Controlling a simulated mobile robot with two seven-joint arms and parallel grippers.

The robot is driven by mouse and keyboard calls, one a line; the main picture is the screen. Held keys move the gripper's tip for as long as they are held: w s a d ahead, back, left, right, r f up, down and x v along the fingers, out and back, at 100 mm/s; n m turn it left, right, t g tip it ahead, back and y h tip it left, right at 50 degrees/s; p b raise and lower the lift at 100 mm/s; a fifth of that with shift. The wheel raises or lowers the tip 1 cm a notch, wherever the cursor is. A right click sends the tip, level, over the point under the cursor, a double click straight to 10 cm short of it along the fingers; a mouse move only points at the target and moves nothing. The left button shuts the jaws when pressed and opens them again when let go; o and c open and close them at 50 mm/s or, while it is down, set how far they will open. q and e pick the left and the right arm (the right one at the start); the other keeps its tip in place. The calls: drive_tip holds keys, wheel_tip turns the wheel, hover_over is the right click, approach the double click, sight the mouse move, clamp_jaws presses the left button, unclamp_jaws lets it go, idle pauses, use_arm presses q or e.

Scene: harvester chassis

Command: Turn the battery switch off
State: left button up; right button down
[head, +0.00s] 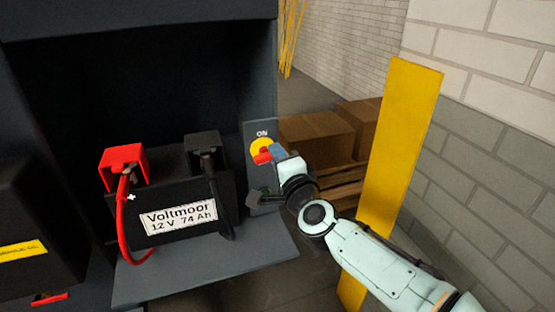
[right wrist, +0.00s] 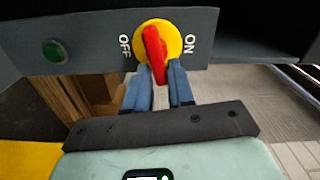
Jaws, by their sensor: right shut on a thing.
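The battery switch has a round yellow disc (head: 259,144) and a red handle (head: 263,158), on a grey panel to the right of the battery. In the right wrist view the red handle (right wrist: 154,48) crosses the yellow disc (right wrist: 173,36), between the printed words OFF on the left and ON on the right. Its top tilts slightly toward OFF and its lower end lies between my fingers. My right gripper (head: 272,153) is at the switch, its blue fingers (right wrist: 159,72) shut on the handle. My left gripper is out of view.
A black Voltmoor battery (head: 170,190) with red and black terminal covers and cables stands on a grey shelf (head: 205,268) left of the switch. A green button (right wrist: 55,50) sits on the switch panel. A yellow post (head: 395,150) and cardboard boxes (head: 318,138) stand to the right.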

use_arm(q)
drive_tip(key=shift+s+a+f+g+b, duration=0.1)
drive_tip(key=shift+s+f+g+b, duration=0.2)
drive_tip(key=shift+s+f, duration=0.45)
use_arm(e)
drive_tip(key=shift+a+f+m, duration=0.15)
drive_tip(key=shift+f+m, duration=0.15)
drive_tip(key=shift+m, duration=0.6)
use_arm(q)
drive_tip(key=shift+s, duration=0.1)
use_arm(e)
drive_tip(key=c, duration=1.1)
unclamp_jaws()
drive_tip(key=shift+r, duration=0.1)
drive_tip(key=shift+s, duration=0.15)
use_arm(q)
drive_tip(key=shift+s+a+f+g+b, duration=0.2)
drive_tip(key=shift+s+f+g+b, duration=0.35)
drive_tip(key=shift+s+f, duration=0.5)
use_arm(e)
drive_tip(key=v, duration=1.3)
